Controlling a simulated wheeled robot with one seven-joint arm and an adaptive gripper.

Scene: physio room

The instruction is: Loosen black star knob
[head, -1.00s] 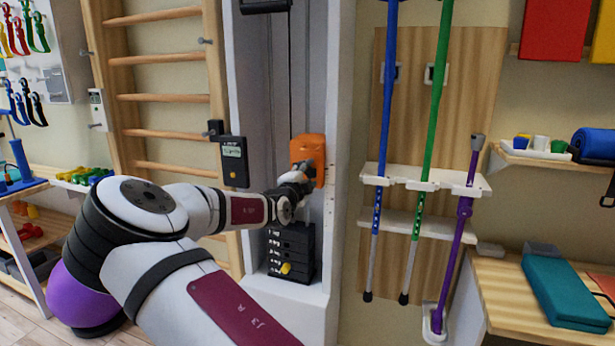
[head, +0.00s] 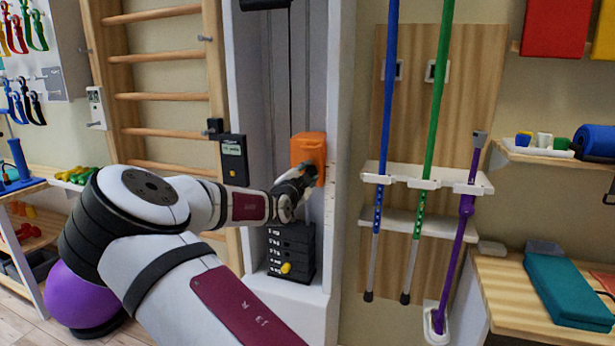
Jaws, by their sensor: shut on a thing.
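The orange block (head: 308,147) sits on the white upright of the weight column, above the black weight stack. My gripper (head: 311,174) is at the lower front of this block, reaching in from the left. Its fingers are shut on the black star knob. The knob is hidden by the fingers, so its shape and how far it is turned cannot be seen.
The black weight stack (head: 290,252) with a yellow pin knob (head: 286,268) is below my gripper. Wooden wall bars (head: 160,95) stand further left. Poles in a white rack (head: 425,182) are on the right.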

